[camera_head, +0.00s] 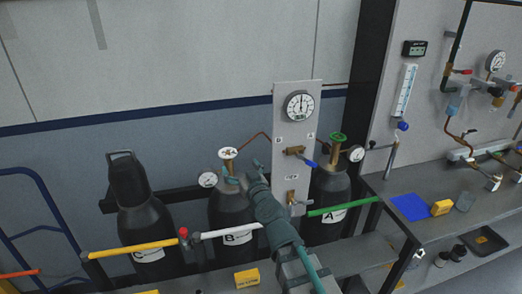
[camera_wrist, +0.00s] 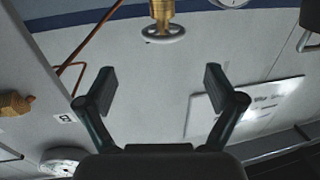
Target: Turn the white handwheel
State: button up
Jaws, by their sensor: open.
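The white handwheel (camera_head: 228,153) sits on a brass valve atop the dark cylinder marked B (camera_head: 232,215) in the head view. In the wrist view the white handwheel (camera_wrist: 163,38) is near the top centre, beyond the fingertips, with its brass stem above it. My gripper (camera_head: 243,170) is just right of and slightly below the handwheel in the head view. Its two fingers are spread with nothing between them in the wrist view (camera_wrist: 160,80). I see no contact with the wheel.
A gauge (camera_head: 207,180) stands left of the brass valve. A grey panel (camera_head: 295,155) with a dial and valves stands close on the right. A green handwheel (camera_head: 338,137) tops cylinder A (camera_head: 328,190). Yellow (camera_head: 135,249), white (camera_head: 230,230) and green (camera_head: 338,209) bars run in front.

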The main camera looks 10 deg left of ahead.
aim_at(227, 151)
jog(key=x, duration=0.3)
jog(key=p+x, duration=0.1)
jog(key=x, duration=0.3)
jog(key=p+x, duration=0.1)
jog(key=x, duration=0.2)
jog(key=shift+w+a+f, duration=0.2)
jog(key=shift+a+f, duration=0.15)
jog(key=shift+a, duration=0.1)
jog(key=shift+c, duration=0.2)
jog(key=c, duration=1.1)
